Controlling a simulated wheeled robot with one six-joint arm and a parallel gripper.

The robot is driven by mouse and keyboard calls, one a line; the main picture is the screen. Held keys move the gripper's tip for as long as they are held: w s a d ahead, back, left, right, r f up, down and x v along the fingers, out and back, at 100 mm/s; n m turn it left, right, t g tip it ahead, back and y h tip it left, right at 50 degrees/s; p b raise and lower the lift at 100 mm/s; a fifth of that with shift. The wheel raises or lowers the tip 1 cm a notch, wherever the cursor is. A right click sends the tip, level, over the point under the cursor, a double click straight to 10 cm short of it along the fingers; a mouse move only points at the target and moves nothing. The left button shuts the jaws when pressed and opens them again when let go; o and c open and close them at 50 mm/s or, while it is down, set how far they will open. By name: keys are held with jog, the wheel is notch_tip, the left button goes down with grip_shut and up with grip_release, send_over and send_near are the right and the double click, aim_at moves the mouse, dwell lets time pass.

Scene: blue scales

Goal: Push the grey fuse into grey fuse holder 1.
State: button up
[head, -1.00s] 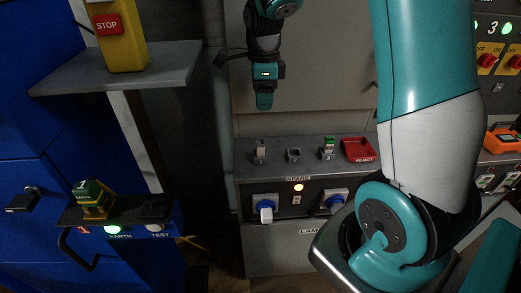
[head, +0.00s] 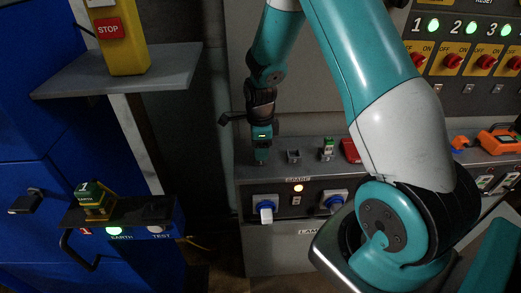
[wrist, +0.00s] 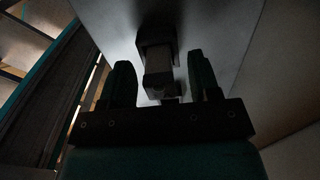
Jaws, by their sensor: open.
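My gripper (head: 261,157) points down over the left socket spot on the grey ledge and hides what stands there in the head view. In the wrist view a grey block, seemingly the grey fuse (wrist: 158,68), sits between the two open fingers of my gripper (wrist: 161,75). Gaps show on both sides of it. A dark block, perhaps its socket, adjoins it at the top. An empty grey holder (head: 294,157) stands just right of my gripper. I cannot tell which holder is number 1.
An orange device (head: 497,141) lies at the ledge's right. The switch panel (head: 465,60) rises behind. A grey shelf (head: 170,75) juts out at the left.

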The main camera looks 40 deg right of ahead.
jog(key=shift+f, duration=0.4)
grip_shut()
jog(key=shift+r, duration=0.15)
notch_tip(320, 180, up, 9)
jog(key=shift+r+b, duration=0.15)
jog(key=shift+b, duration=0.15)
jog(key=shift+f+b, duration=2.1)
jog(key=shift+f, duration=1.4)
